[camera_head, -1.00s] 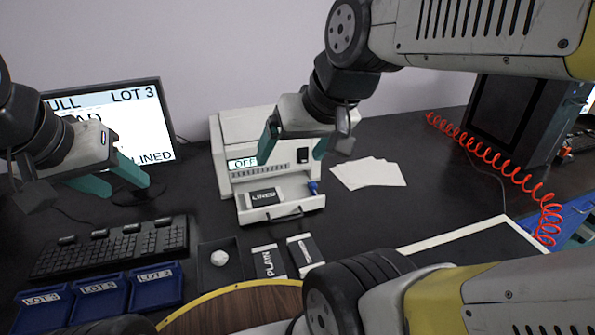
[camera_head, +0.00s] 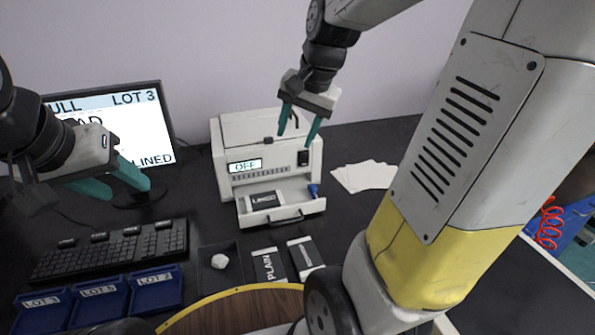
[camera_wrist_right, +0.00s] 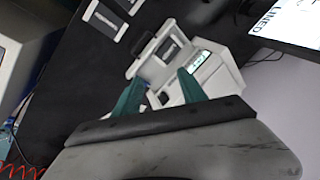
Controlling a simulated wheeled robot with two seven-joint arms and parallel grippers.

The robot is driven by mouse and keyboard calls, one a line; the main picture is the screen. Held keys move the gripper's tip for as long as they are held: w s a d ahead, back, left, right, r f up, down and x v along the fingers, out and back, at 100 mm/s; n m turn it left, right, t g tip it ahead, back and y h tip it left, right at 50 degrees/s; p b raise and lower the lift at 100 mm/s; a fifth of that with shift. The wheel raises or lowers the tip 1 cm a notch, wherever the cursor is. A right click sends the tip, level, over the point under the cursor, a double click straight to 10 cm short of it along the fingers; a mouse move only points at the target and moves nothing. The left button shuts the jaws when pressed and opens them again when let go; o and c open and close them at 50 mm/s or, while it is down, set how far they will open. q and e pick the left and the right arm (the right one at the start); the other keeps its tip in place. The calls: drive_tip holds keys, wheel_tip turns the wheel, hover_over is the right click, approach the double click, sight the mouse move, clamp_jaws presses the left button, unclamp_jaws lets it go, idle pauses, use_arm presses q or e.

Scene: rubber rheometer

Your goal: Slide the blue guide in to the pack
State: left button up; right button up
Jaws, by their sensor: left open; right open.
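The blue guide (camera_head: 313,190) is a small blue piece at the right end of the open drawer (camera_head: 290,209) of the white machine (camera_head: 262,150). A dark pack labelled LINED (camera_head: 265,200) lies in the drawer's left part, apart from the guide. My right gripper (camera_head: 297,133) is open and empty in front of the machine's upper right, above the drawer. In the right wrist view its teal fingers (camera_wrist_right: 160,93) are spread towards the machine (camera_wrist_right: 205,75); the guide cannot be made out there. My left gripper (camera_head: 125,188) is open and empty in front of the monitor.
A monitor (camera_head: 120,125) and keyboard (camera_head: 110,250) stand left. Blue LOT trays (camera_head: 155,288), a dark tray with a white lump (camera_head: 219,262) and a PLAIN pack (camera_head: 268,265) lie in front. White sheets (camera_head: 363,176) lie right of the machine.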

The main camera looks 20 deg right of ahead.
drive_tip(key=w+d+f+m+g, duration=0.2)
drive_tip(key=w+d+f+m, duration=0.35)
drive_tip(key=w+f, duration=0.4)
drive_tip(key=m+g+h, duration=0.2)
drive_tip(key=m, duration=0.3)
approach(314, 186)
drive_tip(key=shift+s+a, duration=0.1)
drive_tip(key=shift+s, duration=0.05)
drive_tip(key=shift+f+m, duration=0.25)
drive_tip(key=shift+f, duration=0.3)
wheel_tip(314, 186, down, 7)
drive_tip(key=shift+f, duration=0.2)
clamp_jaws()
